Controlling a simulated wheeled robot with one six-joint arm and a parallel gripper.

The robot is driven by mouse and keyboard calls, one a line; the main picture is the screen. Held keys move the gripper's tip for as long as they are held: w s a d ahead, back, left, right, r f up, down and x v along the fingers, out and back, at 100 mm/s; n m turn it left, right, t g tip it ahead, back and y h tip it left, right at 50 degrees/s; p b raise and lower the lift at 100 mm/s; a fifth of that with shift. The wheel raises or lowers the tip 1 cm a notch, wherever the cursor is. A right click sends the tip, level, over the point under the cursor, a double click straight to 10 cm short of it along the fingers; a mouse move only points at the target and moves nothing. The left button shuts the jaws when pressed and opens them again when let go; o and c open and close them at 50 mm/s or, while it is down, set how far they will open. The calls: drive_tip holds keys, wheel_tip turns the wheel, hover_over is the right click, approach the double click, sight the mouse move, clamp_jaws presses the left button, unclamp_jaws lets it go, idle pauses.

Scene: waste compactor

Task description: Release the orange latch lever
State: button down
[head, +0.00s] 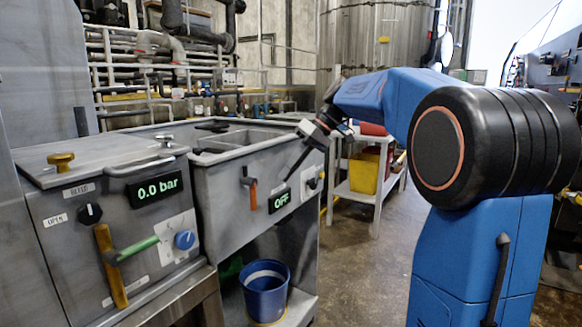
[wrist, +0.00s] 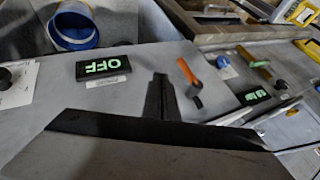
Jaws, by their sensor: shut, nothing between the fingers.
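The orange latch lever (head: 253,194) hangs down from a dark pivot on the front panel of the grey middle unit, left of the "OFF" display (head: 279,201). In the wrist view the orange lever (wrist: 188,72) lies a little right of and above the fingertips, with its dark pivot near it. My gripper (head: 289,178) is shut and empty, its thin dark fingers pointing down and left toward the panel, above the display in the picture. In the wrist view the shut fingers (wrist: 160,78) show between the display and the lever. They appear apart from the lever.
The left unit has a "0.0 bar" display (head: 157,190), a yellow-brown handle (head: 110,265), a green lever (head: 138,247) and a blue knob (head: 184,240). A blue bucket (head: 265,292) stands below the middle unit. A white cart (head: 358,196) with a yellow bin stands behind.

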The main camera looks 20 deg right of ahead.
drive_tip(key=a+f, duration=0.4)
drive_tip(key=a, duration=0.3)
drive_tip(key=shift+s+f, duration=0.3)
drive_tip(key=shift+s, duration=0.15)
